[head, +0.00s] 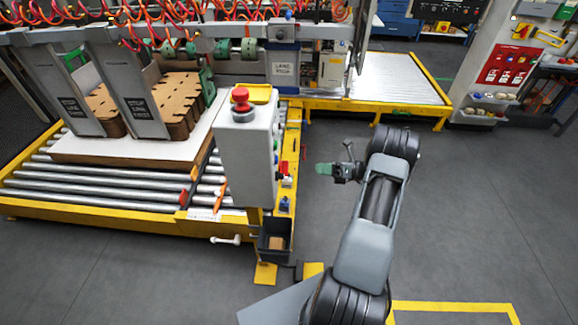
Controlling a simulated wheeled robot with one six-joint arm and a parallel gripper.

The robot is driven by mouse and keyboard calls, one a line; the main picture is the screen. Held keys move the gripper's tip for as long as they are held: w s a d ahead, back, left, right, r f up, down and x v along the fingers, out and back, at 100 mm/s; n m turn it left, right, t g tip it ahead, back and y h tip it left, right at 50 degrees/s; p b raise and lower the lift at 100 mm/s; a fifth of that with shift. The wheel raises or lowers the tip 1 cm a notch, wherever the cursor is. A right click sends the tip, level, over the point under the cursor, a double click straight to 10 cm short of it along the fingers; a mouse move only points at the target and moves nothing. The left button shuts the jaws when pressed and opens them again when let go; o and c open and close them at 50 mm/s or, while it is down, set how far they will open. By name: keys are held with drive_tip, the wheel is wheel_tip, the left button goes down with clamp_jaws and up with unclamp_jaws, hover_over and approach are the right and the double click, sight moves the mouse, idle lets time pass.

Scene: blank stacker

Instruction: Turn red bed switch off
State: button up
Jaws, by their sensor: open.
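A grey control box (246,150) stands at the front corner of the roller bed, with a red mushroom button (240,100) on top. On its right side, partly edge-on, are small red parts (286,168) and a blue part (286,203) lower down. I cannot tell which red part is the bed switch, or its position.
The roller bed (100,222) carries a pale board with stacked brown blanks (182,100) between grey plates. A small dark bin (275,238) hangs below the box, and a white crank handle (226,240) sticks out beside it. A yellow-framed table (395,80) stands behind. Floor to the right is clear.

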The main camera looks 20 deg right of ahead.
sight(284, 168)
drive_tip(key=p+x, duration=0.2)
drive_tip(key=x, duration=0.9)
drive_tip(key=shift+a+p, duration=0.3)
drive_tip(key=shift+p, duration=0.1)
drive_tip(key=shift+c, duration=0.3)
clamp_jaws()
